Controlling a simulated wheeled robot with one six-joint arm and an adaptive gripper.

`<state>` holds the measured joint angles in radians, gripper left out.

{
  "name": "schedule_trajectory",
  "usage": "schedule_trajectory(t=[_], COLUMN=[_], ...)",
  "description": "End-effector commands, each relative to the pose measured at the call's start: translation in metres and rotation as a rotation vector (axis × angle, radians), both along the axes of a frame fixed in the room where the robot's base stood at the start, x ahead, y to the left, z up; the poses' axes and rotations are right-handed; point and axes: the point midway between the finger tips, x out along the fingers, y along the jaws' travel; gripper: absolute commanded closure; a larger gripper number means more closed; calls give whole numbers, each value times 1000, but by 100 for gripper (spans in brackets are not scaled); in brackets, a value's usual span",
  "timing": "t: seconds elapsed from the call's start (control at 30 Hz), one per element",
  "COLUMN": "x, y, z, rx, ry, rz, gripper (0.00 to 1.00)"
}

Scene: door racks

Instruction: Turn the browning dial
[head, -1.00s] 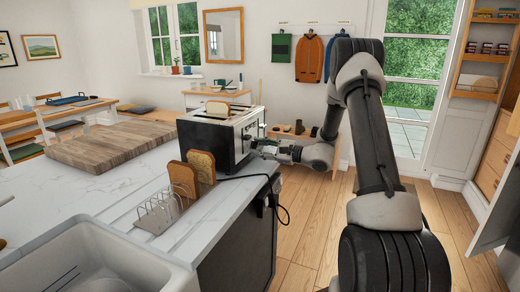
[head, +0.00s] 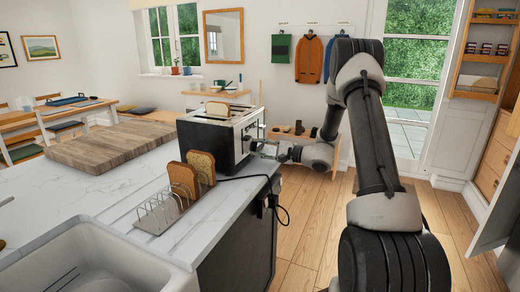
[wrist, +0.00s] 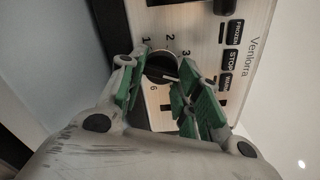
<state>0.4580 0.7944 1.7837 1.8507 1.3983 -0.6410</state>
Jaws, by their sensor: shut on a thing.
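The toaster (head: 208,142) stands on the counter's right end, dark-sided with a metal control face towards my arm. A bread slice (head: 217,109) shows in its top. In the wrist view, the black browning dial (wrist: 160,67) sits on the metal panel (wrist: 205,30) with numbers 1, 2, 3 and 6 visible around it. My gripper (wrist: 163,64) is shut on the dial, with one green-padded finger on each side. A pale line shows on the dial, partly behind the right finger. In the head view my gripper (head: 268,149) is at the toaster's control face; the dial is hidden there.
Buttons marked FROZEN, STOP and WARM (wrist: 230,55) lie right of the dial. A toast rack (head: 160,213) with two slices stands in front of the toaster. A wooden board (head: 110,143) lies to the left. A black cord (head: 235,180) runs over the counter edge.

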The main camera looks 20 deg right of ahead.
Motion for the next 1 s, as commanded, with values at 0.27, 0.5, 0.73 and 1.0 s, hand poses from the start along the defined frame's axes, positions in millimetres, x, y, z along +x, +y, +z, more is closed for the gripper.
schedule_trajectory(t=[0.27, 0.5, 0.73, 1.0], x=[-1, 0, -4, -41], y=[0, 0, -5, -43], z=[-1, -1, 0, 0], rx=[0, 1, 1, 2], ry=[3, 2, 2, 3], rz=[1, 0, -2, -4], gripper=[58, 45, 45, 45])
